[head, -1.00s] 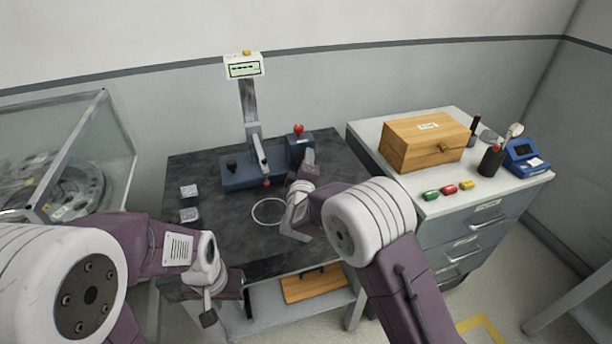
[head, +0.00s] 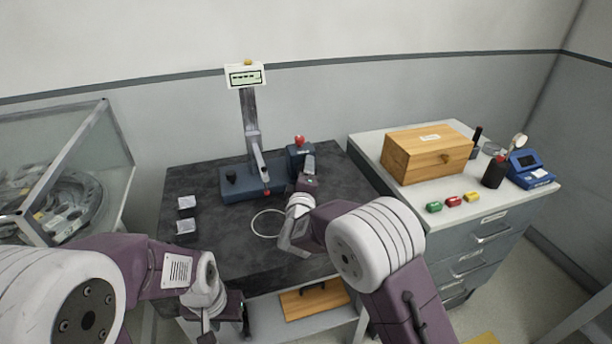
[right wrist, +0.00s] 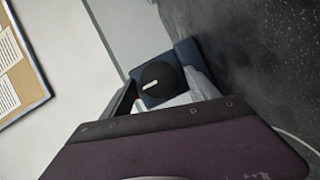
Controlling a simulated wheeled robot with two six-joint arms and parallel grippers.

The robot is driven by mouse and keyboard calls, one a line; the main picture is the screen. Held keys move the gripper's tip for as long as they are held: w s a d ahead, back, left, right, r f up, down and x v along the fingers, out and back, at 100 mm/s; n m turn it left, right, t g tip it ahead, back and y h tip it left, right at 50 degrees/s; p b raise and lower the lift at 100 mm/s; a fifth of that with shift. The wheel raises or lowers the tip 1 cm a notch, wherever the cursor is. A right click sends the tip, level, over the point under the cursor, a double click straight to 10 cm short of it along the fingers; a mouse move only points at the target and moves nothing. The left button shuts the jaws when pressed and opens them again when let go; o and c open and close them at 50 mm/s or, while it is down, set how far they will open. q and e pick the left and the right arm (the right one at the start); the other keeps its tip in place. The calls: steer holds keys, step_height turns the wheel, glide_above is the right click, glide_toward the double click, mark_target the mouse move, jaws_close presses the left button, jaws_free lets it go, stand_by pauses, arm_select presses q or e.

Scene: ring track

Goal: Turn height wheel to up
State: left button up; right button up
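A press-like stand with a blue base (head: 236,188), a grey column and a small display (head: 246,75) stands at the back of the dark table. A black knob (head: 231,177) sits on the left of its base. A blue box (head: 295,158) with a red knob (head: 299,141) is at its right. My right gripper (head: 309,164) is at this box's right front; its fingers are too small to read. In the right wrist view a round black wheel (right wrist: 160,76) with a white mark shows on a blue face, just beyond my gripper's body. My left gripper (head: 226,325) is open and empty at the table's front left.
A white ring (head: 268,236) lies on the table (head: 215,250), with two small pale-topped blocks (head: 186,203) at its left. A glass case (head: 70,165) stands further left. A drawer cabinet (head: 370,150) on the right bears a wooden box (head: 425,158), bottles and coloured pieces.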

steer(key=shift+s+b, duration=0.2)
steer(key=shift+b, duration=0.15)
steer(key=s+b, duration=0.7)
steer(key=s, duration=0.1)
steer(key=shift+a+r, duration=0.2)
steer(key=shift+a, duration=0.05)
steer(key=shift+s+r+b, duration=0.2)
steer(key=shift+s+b, duration=0.15)
steer(key=shift+r, duration=0.1)
